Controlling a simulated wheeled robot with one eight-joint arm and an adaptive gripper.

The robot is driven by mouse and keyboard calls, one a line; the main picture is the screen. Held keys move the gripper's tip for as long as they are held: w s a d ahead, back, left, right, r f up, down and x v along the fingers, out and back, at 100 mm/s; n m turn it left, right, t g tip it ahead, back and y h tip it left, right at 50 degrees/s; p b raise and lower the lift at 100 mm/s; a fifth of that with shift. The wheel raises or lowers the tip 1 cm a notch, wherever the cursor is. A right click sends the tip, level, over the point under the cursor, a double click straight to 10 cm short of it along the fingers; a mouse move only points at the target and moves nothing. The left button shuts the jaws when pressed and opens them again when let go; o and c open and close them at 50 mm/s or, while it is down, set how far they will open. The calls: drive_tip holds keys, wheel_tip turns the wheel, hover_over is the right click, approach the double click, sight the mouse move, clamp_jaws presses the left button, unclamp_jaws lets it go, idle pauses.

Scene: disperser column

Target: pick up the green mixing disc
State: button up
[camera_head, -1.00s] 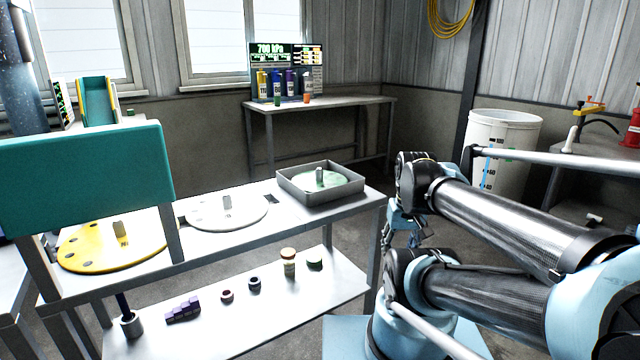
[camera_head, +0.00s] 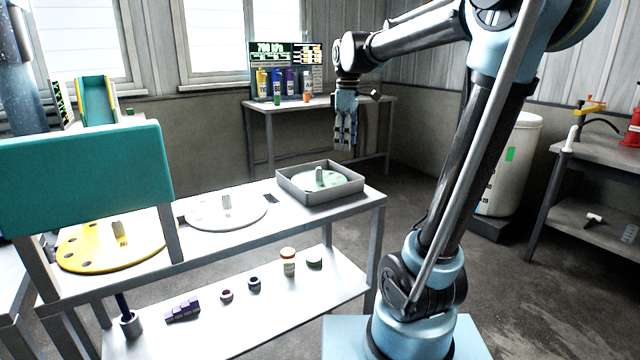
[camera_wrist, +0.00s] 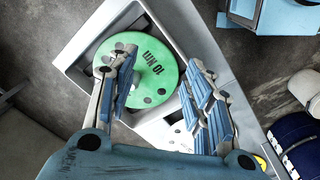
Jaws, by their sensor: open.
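The green mixing disc (camera_head: 320,181) lies in a grey square tray (camera_head: 334,196) at the right end of the table. A grey upright handle stands on the disc. My gripper (camera_head: 344,142) hangs fingers down above and slightly right of the tray, apart from the disc. In the wrist view the green disc (camera_wrist: 137,76) shows between and beyond my open fingers (camera_wrist: 160,95), with dark lettering and round marks on it. The handle there is partly hidden by the left finger.
A white disc (camera_head: 226,212) and a yellow disc (camera_head: 110,242) lie on the same table to the left. A teal panel (camera_head: 85,185) stands at the table's left front.

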drive_tip(key=w+a+r+n, duration=0.3)
drive_tip(key=w+a+n, duration=0.2)
drive_tip(key=w+a, duration=0.3)
hover_over(319, 172)
drive_tip(key=w, duration=0.2)
drive_tip(key=shift+g, duration=0.3)
drive_tip(key=f, duration=1.1)
drive_tip(key=shift+w+a+f, duration=0.1)
drive_tip(key=shift+w+f, duration=0.1)
drive_tip(key=shift+f, duration=0.05)
drive_tip(key=shift+s+f, duration=0.2)
drive_tip(key=shift+f, duration=1.2)
drive_tip(key=shift+s+f, duration=0.15)
drive_tip(key=shift+f, duration=1.25)
clamp_jaws()
